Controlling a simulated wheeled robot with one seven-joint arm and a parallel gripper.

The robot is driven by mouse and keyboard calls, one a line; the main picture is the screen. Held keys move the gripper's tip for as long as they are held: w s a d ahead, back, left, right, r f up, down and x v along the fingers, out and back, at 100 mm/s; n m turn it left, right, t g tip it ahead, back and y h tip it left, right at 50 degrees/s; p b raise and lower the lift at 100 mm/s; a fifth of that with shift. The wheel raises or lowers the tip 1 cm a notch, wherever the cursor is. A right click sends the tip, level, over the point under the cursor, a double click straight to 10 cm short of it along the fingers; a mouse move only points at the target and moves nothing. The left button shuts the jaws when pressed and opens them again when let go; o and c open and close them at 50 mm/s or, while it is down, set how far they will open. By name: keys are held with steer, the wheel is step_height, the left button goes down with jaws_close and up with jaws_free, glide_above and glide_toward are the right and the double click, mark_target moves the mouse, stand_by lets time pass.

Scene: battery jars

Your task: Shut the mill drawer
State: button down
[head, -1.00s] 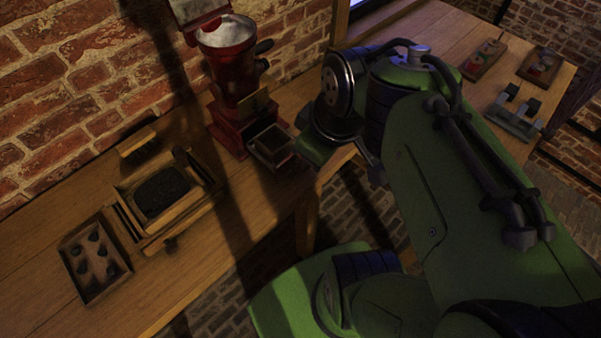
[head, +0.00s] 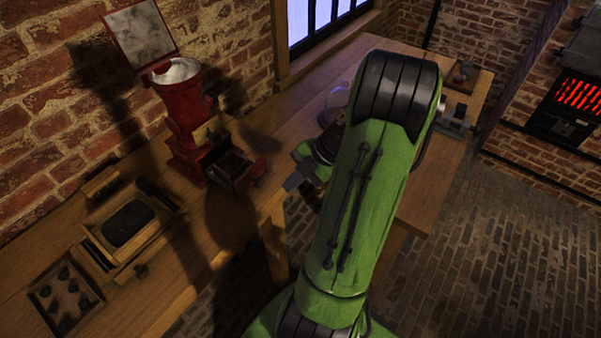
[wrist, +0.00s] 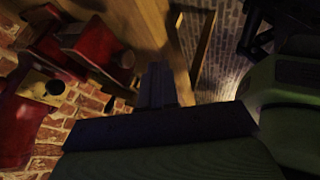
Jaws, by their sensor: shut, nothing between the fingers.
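The red mill (head: 186,120) stands on the wooden bench against the brick wall, its lid tipped up. Its drawer (head: 237,170) sticks out of the base toward the bench's front edge, open at the top. In the wrist view the mill (wrist: 14,125) is at the left, with the drawer (wrist: 98,50) at the upper left, tilted in the picture. My gripper (head: 293,182) is shut and empty, to the right of the drawer and apart from it. Its dark fingers also show in the wrist view (wrist: 155,82). My green arm hides part of the bench behind it.
Left of the mill, a wooden tray with a dark block (head: 130,224) and a box of small dark pieces (head: 62,296) lie on the bench (head: 180,262). A glass dome (head: 338,98) stands behind my arm. Brick floor is open at the lower right.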

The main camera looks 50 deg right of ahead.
steer(key=w, duration=0.1)
steer(key=w+a+f, duration=0.1)
steer(key=w, duration=0.1)
steer(key=w+f, duration=0.1)
steer(key=w, duration=0.1)
steer(key=shift+w+a+f, duration=0.1)
steer(key=shift+w+a, duration=0.05)
steer(key=shift+a, duration=0.1)
steer(key=w+b, duration=0.1)
steer(key=w, duration=1.1)
steer(key=shift+a, duration=0.15)
steer(key=shift+w, duration=0.15)
